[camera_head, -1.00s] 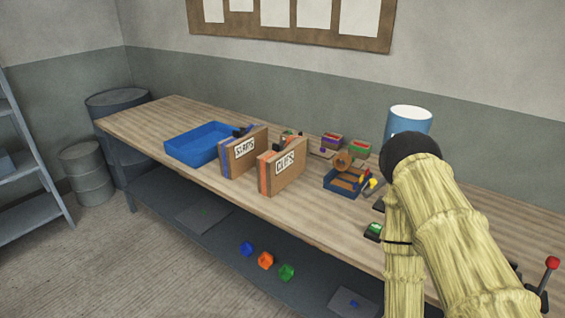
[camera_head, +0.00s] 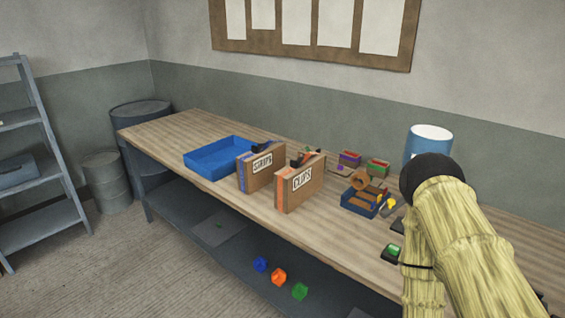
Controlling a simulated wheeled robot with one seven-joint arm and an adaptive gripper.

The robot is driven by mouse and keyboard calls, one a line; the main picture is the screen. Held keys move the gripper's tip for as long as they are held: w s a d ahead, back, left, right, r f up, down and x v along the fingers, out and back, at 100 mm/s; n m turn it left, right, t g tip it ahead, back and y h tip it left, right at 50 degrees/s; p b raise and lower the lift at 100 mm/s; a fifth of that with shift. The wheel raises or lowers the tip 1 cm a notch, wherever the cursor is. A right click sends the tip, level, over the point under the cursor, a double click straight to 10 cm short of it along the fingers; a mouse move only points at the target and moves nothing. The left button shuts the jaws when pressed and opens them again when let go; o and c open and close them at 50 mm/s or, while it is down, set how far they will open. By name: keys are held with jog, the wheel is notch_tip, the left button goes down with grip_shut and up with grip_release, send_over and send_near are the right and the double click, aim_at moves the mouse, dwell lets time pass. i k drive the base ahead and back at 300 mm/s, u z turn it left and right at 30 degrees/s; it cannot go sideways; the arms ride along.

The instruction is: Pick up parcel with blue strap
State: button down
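Two small brown boxes stand at the back of the bench, behind the CLIPS holder. The left box (camera_head: 349,159) has a purple-blue band along its top. The right one (camera_head: 377,167) has a green top and some red. They are too small to tell which, if either, is the parcel with the blue strap. My arm, in a yellowish sleeve with a black joint, rises at the right and hides part of the bench. My gripper is not in view.
On the wooden bench (camera_head: 165,130) are a blue tray (camera_head: 212,172), holders labelled STRAPS (camera_head: 262,170) and CLIPS (camera_head: 301,185), a dark blue bin (camera_head: 357,205) and a blue-white cylinder (camera_head: 428,140). Blue, orange and green pieces lie on the lower shelf. Drums and a shelf rack stand left.

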aim_at(254, 171)
jog(key=u, duration=0.5)
jog(key=k, duration=0.55)
jog(key=u, duration=1.25)
jog(key=i, duration=1.6)
jog(key=z, duration=1.05)
jog(key=i, duration=0.65)
jog(key=z, duration=0.75)
